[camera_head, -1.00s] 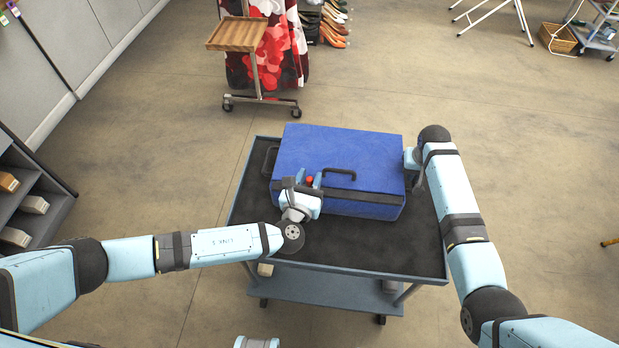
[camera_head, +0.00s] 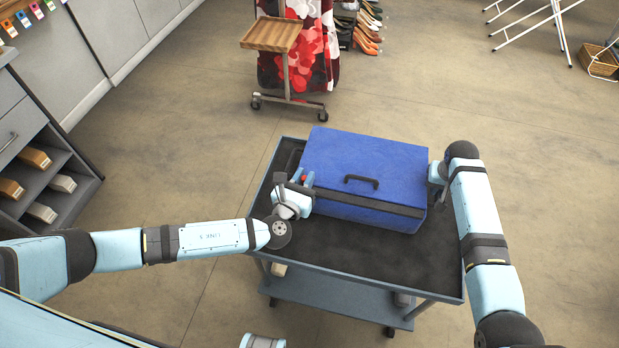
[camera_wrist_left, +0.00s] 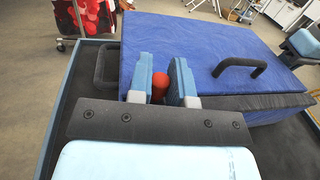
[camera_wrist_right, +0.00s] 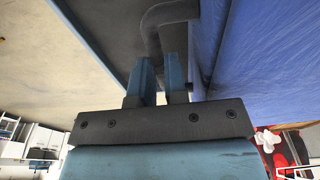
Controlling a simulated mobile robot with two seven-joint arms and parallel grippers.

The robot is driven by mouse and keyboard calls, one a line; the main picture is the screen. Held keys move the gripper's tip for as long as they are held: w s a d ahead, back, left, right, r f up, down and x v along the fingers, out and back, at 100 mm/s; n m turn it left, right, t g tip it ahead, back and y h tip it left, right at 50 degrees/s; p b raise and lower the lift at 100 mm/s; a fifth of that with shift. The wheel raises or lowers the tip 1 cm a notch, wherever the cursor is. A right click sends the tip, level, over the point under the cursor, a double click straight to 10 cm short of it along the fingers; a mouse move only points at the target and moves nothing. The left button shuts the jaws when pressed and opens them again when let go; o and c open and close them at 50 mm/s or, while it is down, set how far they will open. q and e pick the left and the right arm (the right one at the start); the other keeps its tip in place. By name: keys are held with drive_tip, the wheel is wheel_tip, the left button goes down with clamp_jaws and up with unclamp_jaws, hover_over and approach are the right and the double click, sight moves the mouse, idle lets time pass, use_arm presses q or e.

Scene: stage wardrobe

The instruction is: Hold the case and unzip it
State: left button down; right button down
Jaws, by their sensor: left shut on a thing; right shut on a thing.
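The blue case (camera_head: 365,163) lies flat on the dark-topped cart (camera_head: 330,255), its lid down. My left gripper (camera_head: 303,184) is at the case's front left corner. In the left wrist view its fingers are shut on the red zip pull (camera_wrist_left: 160,87). My right gripper (camera_head: 437,178) is at the case's right side. In the right wrist view it is shut on a black side handle (camera_wrist_right: 168,15); the fingers partly hide the grip.
The cart top is bare in front of the case. Behind the cart stand a wooden-topped stand (camera_head: 271,34) and a red patterned garment (camera_head: 300,50). A shelf unit (camera_head: 60,165) is at the left. Open floor (camera_head: 550,200) lies to the right.

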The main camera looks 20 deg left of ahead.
use_arm(q)
drive_tip(key=c, duration=1.1)
unclamp_jaws()
drive_tip(key=shift+a, duration=0.15)
use_arm(e)
drive_tip(key=shift+d, duration=0.15)
use_arm(q)
drive_tip(key=shift+o, duration=0.2)
drive_tip(key=s+a, duration=0.1)
drive_tip(key=s, duration=1.1)
drive_tip(key=shift+a, duration=0.4)
use_arm(e)
drive_tip(key=c, duration=1.1)
unclamp_jaws()
drive_tip(key=shift+r, duration=0.1)
use_arm(q)
drive_tip(key=shift+r+p, duration=0.45)
use_arm(e)
drive_tip(key=r, duration=0.4)
drive_tip(key=s+r, duration=0.1)
drive_tip(key=r, duration=0.8)
drive_tip(key=shift+s+r, duration=0.3)
drive_tip(key=shift+r, duration=0.05)
